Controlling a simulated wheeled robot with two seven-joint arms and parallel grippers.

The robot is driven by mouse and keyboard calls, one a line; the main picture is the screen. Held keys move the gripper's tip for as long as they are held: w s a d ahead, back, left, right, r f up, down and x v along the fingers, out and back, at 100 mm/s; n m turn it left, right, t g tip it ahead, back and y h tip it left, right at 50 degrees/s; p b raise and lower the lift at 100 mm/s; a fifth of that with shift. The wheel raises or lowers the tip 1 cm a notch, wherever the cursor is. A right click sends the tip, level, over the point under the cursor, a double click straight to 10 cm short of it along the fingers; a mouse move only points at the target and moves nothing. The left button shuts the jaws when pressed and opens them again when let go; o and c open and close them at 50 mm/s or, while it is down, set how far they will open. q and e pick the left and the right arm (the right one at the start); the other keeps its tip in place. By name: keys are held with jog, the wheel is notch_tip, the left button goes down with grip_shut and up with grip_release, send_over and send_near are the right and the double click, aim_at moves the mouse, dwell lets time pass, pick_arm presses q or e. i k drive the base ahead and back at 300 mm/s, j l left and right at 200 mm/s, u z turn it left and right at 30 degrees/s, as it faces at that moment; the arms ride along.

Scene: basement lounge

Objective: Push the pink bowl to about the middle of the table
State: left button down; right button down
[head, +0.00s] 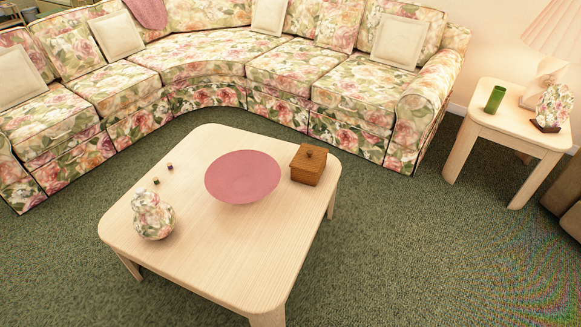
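A wide, shallow pink bowl (243,178) sits upright on the light wood coffee table (222,245). It lies a little toward the far side and right of the tabletop's middle, with bare wood around much of it. Its right rim is close to a small brown lidded wooden box (308,166). Neither of my grippers shows in the head view.
A floral vase (153,216) stands at the table's left, with two tiny dark objects (163,174) behind it. The near part of the tabletop is clear. A floral sofa (285,75) curves behind; a side table (515,128) stands right. Open carpet lies in front.

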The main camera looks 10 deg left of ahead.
aim_at(246, 176)
jog(key=i+l+u, duration=0.2)
jog(key=l, duration=0.3)
jog(key=l+u, duration=0.2)
jog(key=l, duration=0.3)
jog(key=i+l+u, duration=0.2)
jog(key=l, duration=0.35)
jog(key=i+l+u, duration=0.3)
jog(key=l, duration=0.3)
jog(key=i+l+u, duration=0.3)
jog(key=l, duration=0.35)
jog(key=i+l+u, duration=0.15)
jog(key=l, duration=0.2)
jog(key=i+l+u, duration=0.2)
jog(key=i+l, duration=0.35)
